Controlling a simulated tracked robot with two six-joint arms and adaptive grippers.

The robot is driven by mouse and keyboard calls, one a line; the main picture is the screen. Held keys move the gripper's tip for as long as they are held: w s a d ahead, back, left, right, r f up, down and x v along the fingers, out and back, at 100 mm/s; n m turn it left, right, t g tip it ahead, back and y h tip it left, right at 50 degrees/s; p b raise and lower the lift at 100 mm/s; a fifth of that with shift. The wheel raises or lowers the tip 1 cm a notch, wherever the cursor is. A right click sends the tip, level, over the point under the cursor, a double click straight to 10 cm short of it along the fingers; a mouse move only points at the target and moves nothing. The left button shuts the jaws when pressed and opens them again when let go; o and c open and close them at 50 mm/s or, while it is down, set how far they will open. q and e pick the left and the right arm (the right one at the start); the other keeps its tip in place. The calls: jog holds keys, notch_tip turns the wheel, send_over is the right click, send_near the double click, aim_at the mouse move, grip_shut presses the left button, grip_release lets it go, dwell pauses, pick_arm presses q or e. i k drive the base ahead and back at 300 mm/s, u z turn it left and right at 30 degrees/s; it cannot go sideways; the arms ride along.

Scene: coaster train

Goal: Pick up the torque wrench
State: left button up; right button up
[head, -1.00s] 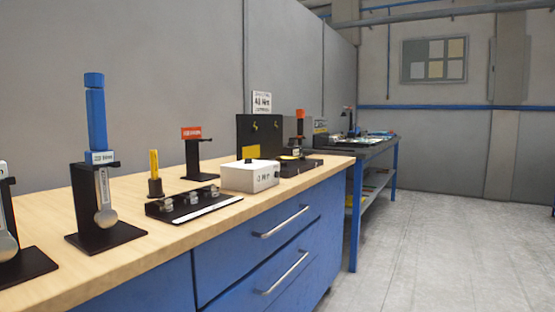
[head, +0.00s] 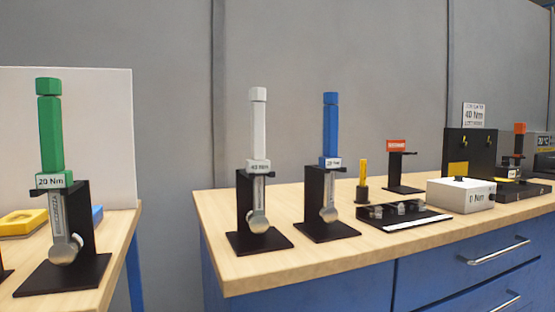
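Several torque wrenches stand upright in black stands in the head view. The green-handled wrench (head: 50,130), labelled 20 Nm, stands on the separate bench at the left. The white-handled wrench (head: 258,125), labelled 40 Nm, stands at the left end of the blue-drawer workbench (head: 240,274). The blue-handled wrench (head: 330,125) stands just right of it; its label is too small to read. An orange-handled tool (head: 519,138) stands at the far right. Neither of my grippers is in view.
A sign (head: 474,117) reads 40 Nm above a black panel (head: 470,150). A white box (head: 460,195) reads 0 Nm. A black tray (head: 402,217), a yellow-handled tool (head: 363,176) and a red-topped empty stand (head: 404,170) are near. A gap separates the benches.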

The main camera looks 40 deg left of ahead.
aim_at(258, 224)
jog(key=u, duration=0.1)
jog(key=k, duration=0.35)
jog(key=z, duration=1.75)
jog(key=i, duration=0.15)
jog(key=u, duration=3.8)
jog(key=k, duration=0.65)
jog(key=z, duration=0.65)
jog(key=i, duration=1)
jog(key=u, duration=0.25)
